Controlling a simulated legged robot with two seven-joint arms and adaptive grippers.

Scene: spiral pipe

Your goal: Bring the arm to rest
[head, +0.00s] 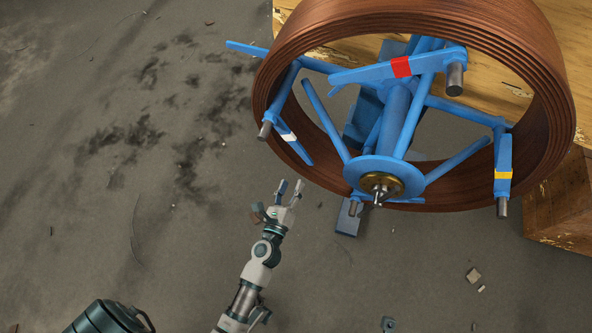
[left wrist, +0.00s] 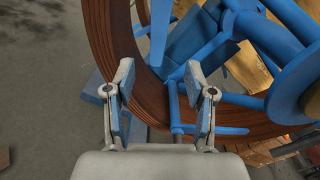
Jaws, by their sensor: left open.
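My left gripper (head: 288,190) is open and empty at the lower middle of the head view, with its arm coming up from the bottom edge. In the left wrist view its two fingers (left wrist: 160,100) stand apart, with the brown coil (left wrist: 112,40) and blue frame behind them. In the head view the large brown coiled pipe (head: 545,75) sits around a blue spoked reel (head: 395,120), up and right of the gripper. A gap seems to lie between gripper and coil. My right gripper is not in view.
A wooden pallet or crate (head: 565,205) stands at the right, behind and below the coil. The reel's hub (head: 380,187) and several grey-tipped spoke ends stick out towards me. Small debris (head: 473,275) lies on the grey floor (head: 80,200). The floor at left is mostly clear.

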